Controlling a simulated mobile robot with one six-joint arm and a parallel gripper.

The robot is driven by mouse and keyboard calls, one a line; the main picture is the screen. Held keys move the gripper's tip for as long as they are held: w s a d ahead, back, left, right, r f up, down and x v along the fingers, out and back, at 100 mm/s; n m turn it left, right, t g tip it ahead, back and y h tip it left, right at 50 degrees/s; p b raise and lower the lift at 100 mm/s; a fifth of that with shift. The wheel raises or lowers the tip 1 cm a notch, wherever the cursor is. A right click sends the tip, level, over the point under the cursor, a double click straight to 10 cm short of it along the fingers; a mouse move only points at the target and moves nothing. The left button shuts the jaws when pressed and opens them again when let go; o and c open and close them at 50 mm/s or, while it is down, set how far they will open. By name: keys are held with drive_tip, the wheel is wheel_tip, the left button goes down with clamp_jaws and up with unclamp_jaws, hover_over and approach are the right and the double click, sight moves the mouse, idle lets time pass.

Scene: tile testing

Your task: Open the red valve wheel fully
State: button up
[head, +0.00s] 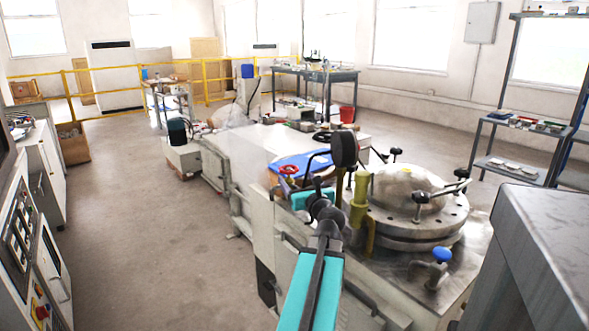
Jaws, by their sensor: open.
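The red valve wheel (289,169) is small in the head view, on the near side of the big grey machine, in front of a blue surface. My teal and black arm reaches up from the bottom middle toward it. My gripper (288,184) is at the arm's far end, just below the wheel and close to it in the picture. It is open, with nothing seen between its fingers. The fingers are small and partly hidden by my arm, and I cannot tell whether they touch the wheel.
A black gauge (344,149) and a yellow-green fitting (359,198) stand right of my arm. Beyond them is a round lid (412,222) with black clamp handles. A blue knob (442,255) is nearer. A control cabinet (28,248) stands at left. The floor between is clear.

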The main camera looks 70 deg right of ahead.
drive_tip(key=shift+w+d+r+m+g+h+p, duration=0.15)
drive_tip(key=shift+w+d+m+g+h+p, duration=0.2)
drive_tip(key=shift+w+m+g+h+p, duration=0.4)
drive_tip(key=shift+w+d+r+m+g+h+p, duration=0.1)
drive_tip(key=shift+w+d+m+g+h+p, duration=0.15)
drive_tip(key=shift+w+d+m+g+p, duration=0.5)
drive_tip(key=shift+w+a+m+g+h+p, duration=0.35)
drive_tip(key=shift+g+p, duration=0.35)
drive_tip(key=shift+p, duration=0.3)
drive_tip(key=shift+w+f+m+g+h+p, duration=0.1)
drive_tip(key=shift+w+m+g+h+p, duration=0.15)
drive_tip(key=shift+w+m+g+p, duration=0.35)
drive_tip(key=shift+w+a+m+g+p, duration=0.25)
drive_tip(key=shift+a+m+g+p, duration=0.1)
drive_tip(key=shift+g+p, duration=0.55)
drive_tip(key=m+g+p, duration=0.3)
drive_tip(key=g+p, duration=0.1)
drive_tip(key=g, duration=0.1)
approach(293, 166)
drive_tip(key=shift+a+f, duration=0.85)
drive_tip(key=shift+f, duration=0.1)
drive_tip(key=shift+w+h, duration=0.4)
drive_tip(key=shift+d, duration=0.1)
drive_tip(key=shift+s+d+p, duration=0.15)
drive_tip(key=shift+d+p, duration=0.05)
drive_tip(key=shift+d, duration=3.2)
drive_tip(key=shift+s+d+p, duration=0.15)
drive_tip(key=shift+d, duration=3.3)
